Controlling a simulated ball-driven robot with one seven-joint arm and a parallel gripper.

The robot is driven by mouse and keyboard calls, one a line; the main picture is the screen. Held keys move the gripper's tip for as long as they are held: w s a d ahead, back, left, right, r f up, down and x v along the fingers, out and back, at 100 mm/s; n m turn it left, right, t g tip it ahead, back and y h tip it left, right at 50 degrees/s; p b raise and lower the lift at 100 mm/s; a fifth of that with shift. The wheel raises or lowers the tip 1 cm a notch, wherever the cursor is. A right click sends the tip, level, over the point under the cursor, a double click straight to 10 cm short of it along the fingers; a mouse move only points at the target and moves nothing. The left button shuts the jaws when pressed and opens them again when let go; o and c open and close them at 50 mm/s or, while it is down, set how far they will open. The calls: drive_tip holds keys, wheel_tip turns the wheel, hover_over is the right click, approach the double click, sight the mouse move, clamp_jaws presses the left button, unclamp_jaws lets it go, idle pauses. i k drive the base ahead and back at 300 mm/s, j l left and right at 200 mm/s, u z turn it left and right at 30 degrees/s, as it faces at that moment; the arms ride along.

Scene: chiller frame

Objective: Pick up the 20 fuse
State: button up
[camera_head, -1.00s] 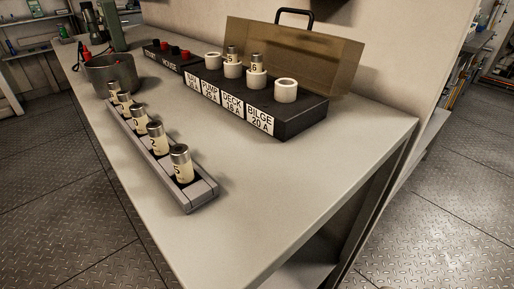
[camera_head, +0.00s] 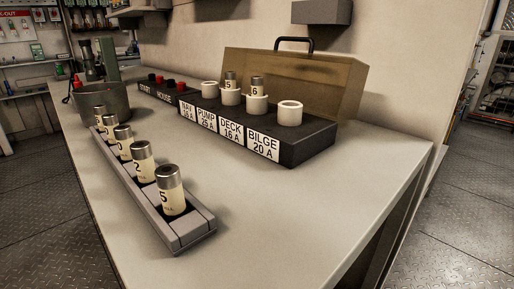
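A grey rack (camera_head: 185,235) on the bench holds several cream fuses with metal caps, standing upright in a row. The nearest fuse (camera_head: 172,198) shows a 5, the one behind it (camera_head: 145,168) a 2. The third fuse (camera_head: 125,150) shows a 0, its other digit turned away, so I cannot tell if it reads 20. The farther fuses (camera_head: 110,133) are too small to read surely. A black fuse box (camera_head: 310,150) has white sockets labelled NAV, PUMP, DECK and BILGE 20 A. The BILGE socket (camera_head: 289,115) shows no fuse. My gripper is not in view.
Two fuses stand in the PUMP and DECK sockets. A brown see-through lid (camera_head: 335,85) with a black handle stands open behind. A dark pot (camera_head: 103,103) is behind the rack's far end. The near bench top (camera_head: 290,210) is clear.

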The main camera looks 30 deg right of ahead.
sight(123, 134)
drive_tip(key=z, duration=0.3)
drive_tip(key=j+z, duration=0.45)
drive_tip(key=k+j+z, duration=0.1)
drive_tip(key=j+z, duration=0.3)
drive_tip(key=j, duration=0.15)
drive_tip(key=k+j, duration=0.1)
drive_tip(key=j, duration=0.35)
drive_tip(key=k+j+z, duration=0.1)
drive_tip(key=j, duration=0.3)
drive_tip(key=k+j, duration=0.1)
drive_tip(key=j, duration=0.35)
drive_tip(key=k+j+z, duration=0.15)
drive_tip(key=j, duration=0.25)
drive_tip(key=k+j, duration=0.1)
drive_tip(key=j, duration=0.35)
drive_tip(key=k+j+z, duration=0.1)
drive_tip(key=j, duration=0.3)
drive_tip(key=k, duration=0.05)
